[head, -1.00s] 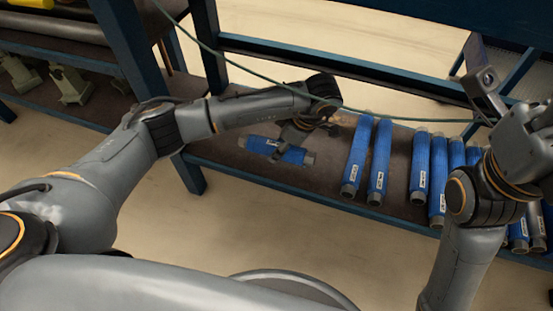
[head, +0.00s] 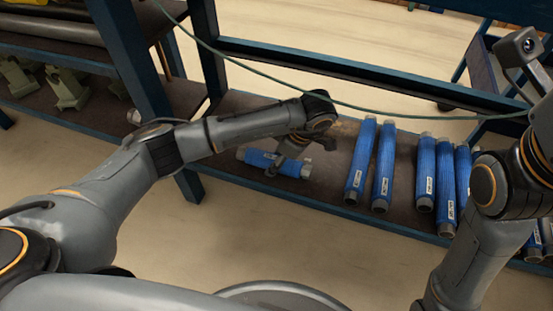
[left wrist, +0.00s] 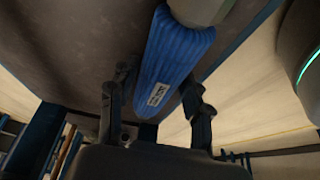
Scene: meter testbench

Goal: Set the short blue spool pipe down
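The short blue spool pipe (head: 262,158) lies on the brown lower shelf (head: 225,150) in the head view, roughly crosswise, with grey ends. My left gripper (head: 284,170) is over it, pointing down, with a finger on each side of the pipe. In the left wrist view the blue pipe (left wrist: 170,55), with a white label, runs between the fingers of my left gripper (left wrist: 158,95). The fingers stand apart, with a gap showing beside the pipe on the left. My right wrist is at the right edge of the head view; its fingers are out of frame.
Longer blue pipes (head: 361,160) lie side by side on the shelf to the right, more of them (head: 446,185) further right. A blue post (head: 135,60) and rail bound the shelf. A green cable (head: 400,113) hangs across. Bare shelf separates the short pipe from the others.

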